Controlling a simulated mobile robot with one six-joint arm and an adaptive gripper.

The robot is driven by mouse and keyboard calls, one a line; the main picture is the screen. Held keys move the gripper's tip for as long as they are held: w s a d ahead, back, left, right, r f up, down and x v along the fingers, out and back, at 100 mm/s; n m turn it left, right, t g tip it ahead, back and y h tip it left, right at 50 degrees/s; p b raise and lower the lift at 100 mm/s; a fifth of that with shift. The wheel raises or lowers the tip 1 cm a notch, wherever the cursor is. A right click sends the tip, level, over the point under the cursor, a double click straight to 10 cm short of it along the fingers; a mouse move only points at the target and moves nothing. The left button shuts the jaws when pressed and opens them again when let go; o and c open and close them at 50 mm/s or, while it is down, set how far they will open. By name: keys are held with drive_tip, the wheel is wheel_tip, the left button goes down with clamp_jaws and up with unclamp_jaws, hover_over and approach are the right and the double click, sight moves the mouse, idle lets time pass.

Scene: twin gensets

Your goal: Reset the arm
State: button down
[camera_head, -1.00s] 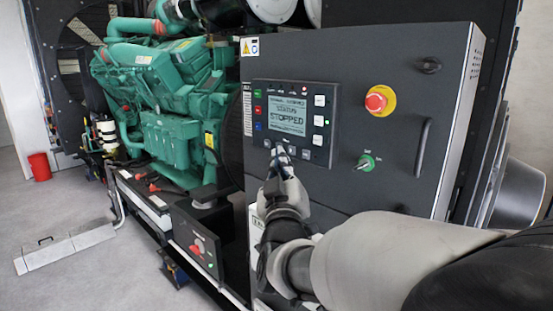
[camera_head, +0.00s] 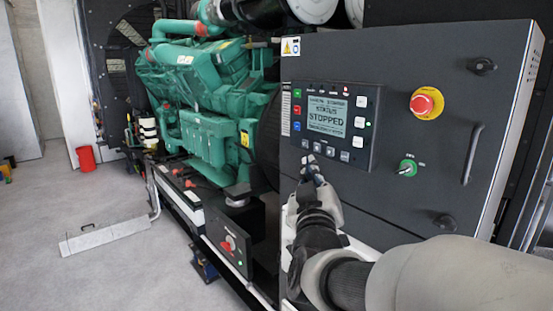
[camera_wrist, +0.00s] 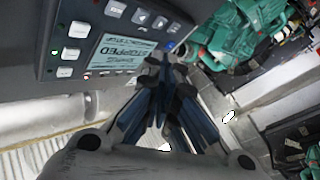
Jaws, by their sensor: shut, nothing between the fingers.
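My gripper (camera_head: 311,166) is shut and empty, just in front of the dark control cabinet (camera_head: 420,100), at the lower edge of the controller panel (camera_head: 329,122). Its screen reads "STATUS STOPPED". In the wrist view my gripper's fingers (camera_wrist: 165,65) come together below the panel (camera_wrist: 105,40), which shows upside down. I cannot tell whether the fingertips touch the cabinet. My forearm runs off to the lower right.
The green engine (camera_head: 205,85) stands to the left. A low box with a red switch (camera_head: 229,244) sits below.

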drive_tip(key=s+d+f+m+g+y+b, duration=0.1)
drive_tip(key=s+f+g, duration=0.4)
drive_tip(key=s+f, duration=0.3)
drive_tip(key=s+d+f+m+g+y+b, duration=0.1)
drive_tip(key=s+f+g, duration=0.4)
drive_tip(key=s, duration=0.9)
drive_tip(key=s+f+m+g+b, duration=0.1)
drive_tip(key=s+f+g, duration=0.4)
drive_tip(key=s+f, duration=0.6)
drive_tip(key=shift+s+d+f+m+g+y, duration=0.3)
drive_tip(key=shift+s+d+y, duration=0.1)
drive_tip(key=c, duration=2.3)
unclamp_jaws()
